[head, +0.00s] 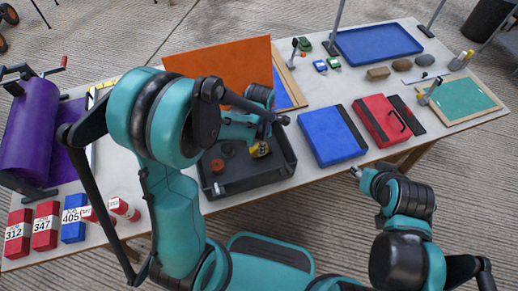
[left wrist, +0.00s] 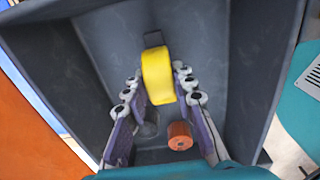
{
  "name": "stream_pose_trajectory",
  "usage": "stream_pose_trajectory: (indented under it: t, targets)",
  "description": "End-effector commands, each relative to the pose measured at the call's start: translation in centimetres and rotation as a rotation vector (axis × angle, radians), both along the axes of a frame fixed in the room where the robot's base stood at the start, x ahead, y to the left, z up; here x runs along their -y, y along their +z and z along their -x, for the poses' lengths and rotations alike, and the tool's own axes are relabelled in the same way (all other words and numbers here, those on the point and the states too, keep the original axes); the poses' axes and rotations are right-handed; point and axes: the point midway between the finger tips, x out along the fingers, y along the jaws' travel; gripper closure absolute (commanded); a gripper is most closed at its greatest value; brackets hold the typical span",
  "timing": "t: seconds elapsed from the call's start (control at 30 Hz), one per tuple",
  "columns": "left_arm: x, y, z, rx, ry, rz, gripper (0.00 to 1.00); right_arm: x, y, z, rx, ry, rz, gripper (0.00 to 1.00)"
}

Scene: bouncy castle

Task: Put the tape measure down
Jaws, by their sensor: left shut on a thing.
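The yellow tape measure (left wrist: 157,76) sits between the two fingers of my left gripper (left wrist: 158,88), which is shut on it. In the head view the tape measure (head: 260,149) shows as a small yellow and black thing below my left gripper (head: 257,138), inside the dark bin (head: 270,180). I cannot tell whether it touches the bin's floor. My right gripper (head: 357,172) is small at the table's front edge, away from the bin; its fingers are too small to read.
An orange roll (left wrist: 180,136) lies in the bin near the tape measure. An orange panel (head: 225,62) stands behind the bin. A blue case (head: 331,135) and a red case (head: 388,120) lie to its right. Numbered red and blue boxes (head: 45,226) stand at the front left.

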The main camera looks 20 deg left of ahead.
Motion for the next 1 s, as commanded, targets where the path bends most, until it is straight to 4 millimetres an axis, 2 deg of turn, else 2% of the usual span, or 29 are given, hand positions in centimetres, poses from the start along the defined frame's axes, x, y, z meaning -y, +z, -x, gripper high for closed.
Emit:
stream_pose_trajectory:
  t: [0.03, 0.1, 0.47, 0.5, 0.53, 0.57, 0.87, 1.0]
  targets:
    - [0.0, -1.2, 0.0, 0.000, 0.000, 0.000, 1.00, 0.0, -0.7, 0.0, 0.000, 0.000, 0.000, 0.60]
    - [0.0, -1.7, 0.0, 0.000, 0.000, 0.000, 1.00, 0.0, -0.8, 0.0, 0.000, 0.000, 0.000, 0.60]
    - [0.0, -2.0, 0.0, 0.000, -0.001, 0.000, 1.00, 0.0, -1.1, 0.0, 0.000, 0.000, 0.000, 0.60]
    - [0.0, -1.8, 0.0, 0.000, -0.001, 0.000, 0.64, 0.0, -1.0, 0.0, 0.000, 0.000, 0.000, 0.60]
    - [0.0, -1.8, 0.0, 0.000, -0.001, 0.000, 0.56, 0.0, -1.0, 0.0, 0.000, 0.000, 0.000, 0.60]
    - [0.0, -1.8, 0.0, 0.000, -0.001, 0.000, 0.54, 0.0, -1.0, 0.0, 0.000, 0.000, 0.000, 0.60]
    - [0.0, -1.7, 0.0, 0.000, -0.001, 0.000, 0.54, 0.0, -0.9, 0.0, 0.000, 0.000, 0.000, 0.60]
    - [0.0, -0.4, 0.0, 0.000, -0.001, 0.000, 0.54, 0.0, -0.1, 0.0, 0.000, 0.000, 0.000, 0.60]
